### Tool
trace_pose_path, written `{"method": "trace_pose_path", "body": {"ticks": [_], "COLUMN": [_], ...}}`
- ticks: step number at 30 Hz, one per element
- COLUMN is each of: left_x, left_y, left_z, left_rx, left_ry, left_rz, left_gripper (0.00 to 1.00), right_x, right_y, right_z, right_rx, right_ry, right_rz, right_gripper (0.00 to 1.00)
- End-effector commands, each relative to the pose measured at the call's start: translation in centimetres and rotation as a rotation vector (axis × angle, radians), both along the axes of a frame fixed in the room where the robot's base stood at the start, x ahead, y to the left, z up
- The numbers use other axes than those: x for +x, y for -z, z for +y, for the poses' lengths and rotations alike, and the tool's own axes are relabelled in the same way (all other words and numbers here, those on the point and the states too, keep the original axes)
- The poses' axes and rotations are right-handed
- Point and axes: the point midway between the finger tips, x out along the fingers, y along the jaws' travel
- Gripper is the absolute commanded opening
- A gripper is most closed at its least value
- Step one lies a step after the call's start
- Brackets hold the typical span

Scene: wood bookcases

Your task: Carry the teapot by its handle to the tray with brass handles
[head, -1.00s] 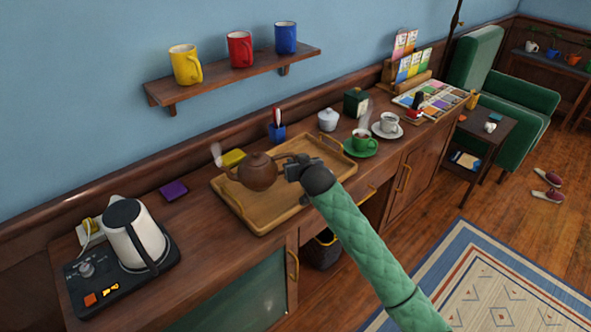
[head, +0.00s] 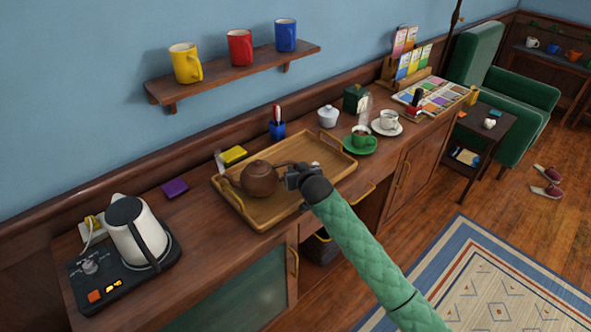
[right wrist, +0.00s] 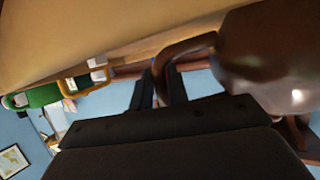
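The brown teapot (head: 261,181) is upright over the left half of the wooden tray (head: 318,160), its spout to the left. It looks set on the tray or just above it; I cannot tell which. The tray has brass handles at its ends. My right gripper (head: 292,176) is at the teapot's right side, shut on its handle. In the right wrist view the picture is upside down: the handle (right wrist: 186,47) passes between the two dark fingers (right wrist: 160,88), with the teapot body (right wrist: 262,60) to the right. My left gripper is not in view.
A kettle on its base (head: 135,235) stands to the left. A purple packet (head: 175,188) and yellow sponge (head: 233,155) lie behind. Mugs sit on a wall shelf (head: 235,75).

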Motion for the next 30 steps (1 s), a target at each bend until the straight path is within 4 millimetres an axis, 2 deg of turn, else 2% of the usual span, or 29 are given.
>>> {"method": "trace_pose_path", "body": {"ticks": [1,3,12,17,19,30], "left_x": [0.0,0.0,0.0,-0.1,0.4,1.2], "left_y": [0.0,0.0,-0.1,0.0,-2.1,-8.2], "left_z": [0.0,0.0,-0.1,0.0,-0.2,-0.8], "left_rx": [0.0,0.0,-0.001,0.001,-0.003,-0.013], "left_ry": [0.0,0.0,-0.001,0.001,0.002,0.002], "left_rz": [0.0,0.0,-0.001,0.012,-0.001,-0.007], "left_gripper": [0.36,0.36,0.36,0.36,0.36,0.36], "right_x": [0.0,0.0,0.0,-1.3,-2.3,-8.5], "right_y": [0.0,0.0,-0.2,-0.6,-0.9,-3.7], "right_z": [0.0,0.0,0.0,-0.3,-0.6,-2.1], "right_rx": [0.0,0.0,0.0,0.001,0.001,0.002], "right_ry": [0.0,0.0,0.0,-0.001,-0.001,-0.001], "right_rz": [0.0,0.0,-0.001,-0.001,-0.001,-0.002], "right_gripper": [0.27,0.35,0.35,0.35,0.35,0.35]}}
